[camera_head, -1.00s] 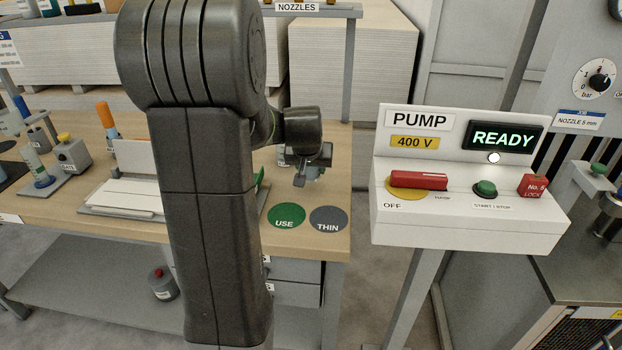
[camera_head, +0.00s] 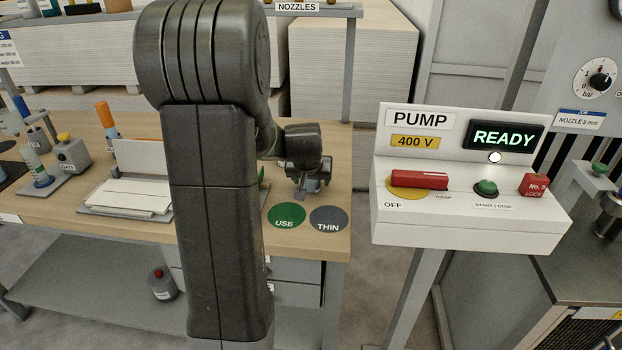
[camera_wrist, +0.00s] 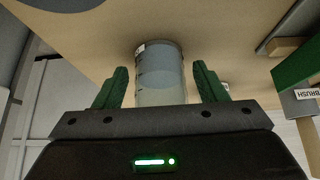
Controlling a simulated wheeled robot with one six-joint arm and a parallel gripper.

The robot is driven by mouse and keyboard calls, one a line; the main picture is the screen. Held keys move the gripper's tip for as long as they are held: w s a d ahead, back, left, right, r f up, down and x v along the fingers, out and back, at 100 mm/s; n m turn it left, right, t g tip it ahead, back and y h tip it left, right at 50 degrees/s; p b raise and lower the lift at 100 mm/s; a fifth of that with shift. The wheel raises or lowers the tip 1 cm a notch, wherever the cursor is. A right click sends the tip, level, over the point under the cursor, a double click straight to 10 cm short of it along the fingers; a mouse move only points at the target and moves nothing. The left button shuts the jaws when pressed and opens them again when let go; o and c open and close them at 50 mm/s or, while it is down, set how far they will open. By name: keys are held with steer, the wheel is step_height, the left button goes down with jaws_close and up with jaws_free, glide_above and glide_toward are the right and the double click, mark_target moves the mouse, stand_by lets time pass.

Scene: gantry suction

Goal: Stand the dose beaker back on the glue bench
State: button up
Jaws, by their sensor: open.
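The dose beaker (camera_wrist: 161,88) is a clear, marked cylinder in the wrist view. It is between the two green fingers of my gripper (camera_wrist: 160,72), with a visible gap on each side. My gripper is open around it. In the head view my gripper (camera_head: 308,184) is low over the right end of the glue bench (camera_head: 335,150), behind the green and grey discs. Only a small bluish part of the beaker shows there, and the rest is hidden. The beaker appears to be at the wooden top, but its contact is hard to see.
A tray with white sheets (camera_head: 125,197) lies left of my arm. The pump box (camera_head: 470,205) stands right of the bench. A BRUSH label (camera_wrist: 306,94) is at the wrist view's right.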

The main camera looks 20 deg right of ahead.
steer(key=shift+r, duration=0.1)
steer(key=shift+r, duration=0.2)
steer(key=v, duration=1.1)
steer(key=shift+s+a+r+p, duration=0.15)
steer(key=shift+s+r+p, duration=0.1)
steer(key=shift+p, duration=0.2)
steer(key=shift+f, duration=0.1)
steer(key=b+x, duration=0.1)
steer(key=x, duration=1.1)
steer(key=shift+f, duration=0.1)
steer(key=shift+r, duration=0.2)
